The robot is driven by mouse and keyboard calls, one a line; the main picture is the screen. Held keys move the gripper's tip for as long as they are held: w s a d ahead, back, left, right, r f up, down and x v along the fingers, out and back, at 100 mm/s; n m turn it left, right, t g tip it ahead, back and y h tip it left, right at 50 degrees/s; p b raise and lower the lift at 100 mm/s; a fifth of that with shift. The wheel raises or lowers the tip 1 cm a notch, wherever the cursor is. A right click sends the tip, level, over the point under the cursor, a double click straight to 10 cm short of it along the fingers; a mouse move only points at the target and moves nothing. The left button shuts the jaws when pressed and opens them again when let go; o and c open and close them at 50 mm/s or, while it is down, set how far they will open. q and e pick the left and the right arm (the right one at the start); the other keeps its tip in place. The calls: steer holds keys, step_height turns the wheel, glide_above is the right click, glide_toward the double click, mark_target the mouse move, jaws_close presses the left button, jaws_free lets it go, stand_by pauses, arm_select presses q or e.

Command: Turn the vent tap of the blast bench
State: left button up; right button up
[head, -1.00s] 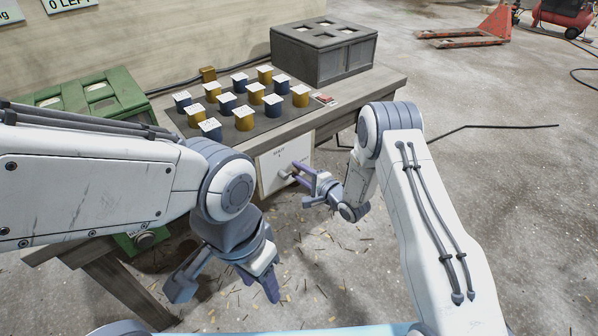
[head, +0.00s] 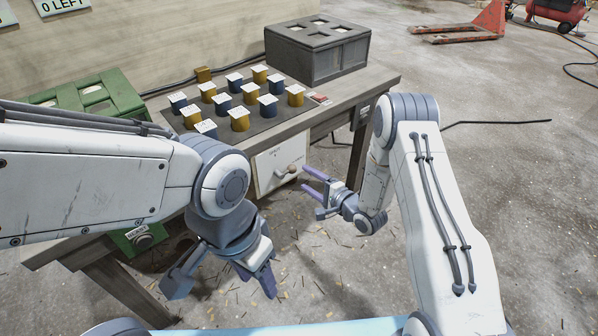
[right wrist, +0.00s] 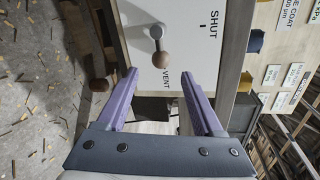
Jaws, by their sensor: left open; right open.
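The vent tap (head: 291,169) sticks out of a white panel (head: 266,182) on the blast bench's front. In the right wrist view, the tap (right wrist: 160,60) has a short lever with a brown ball end. The lever's ball end lies by the word VENT, and SHUT is printed off to the side. My right gripper (head: 307,180) is open and empty just right of the tap. In the right wrist view its fingertips (right wrist: 158,75) stand apart, with the ball just beyond the gap. My left gripper (head: 222,280) is open and empty, low in front of the bench.
On the bench (head: 350,100) stand several blue and yellow blocks on a dark mat (head: 257,124), with a grey box (head: 318,60) behind. A green crate (head: 125,95) is at the left. The floor on the right is open.

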steer(key=v, duration=0.3)
steer(key=shift+s+d, duration=0.2)
steer(key=shift+s, duration=0.1)
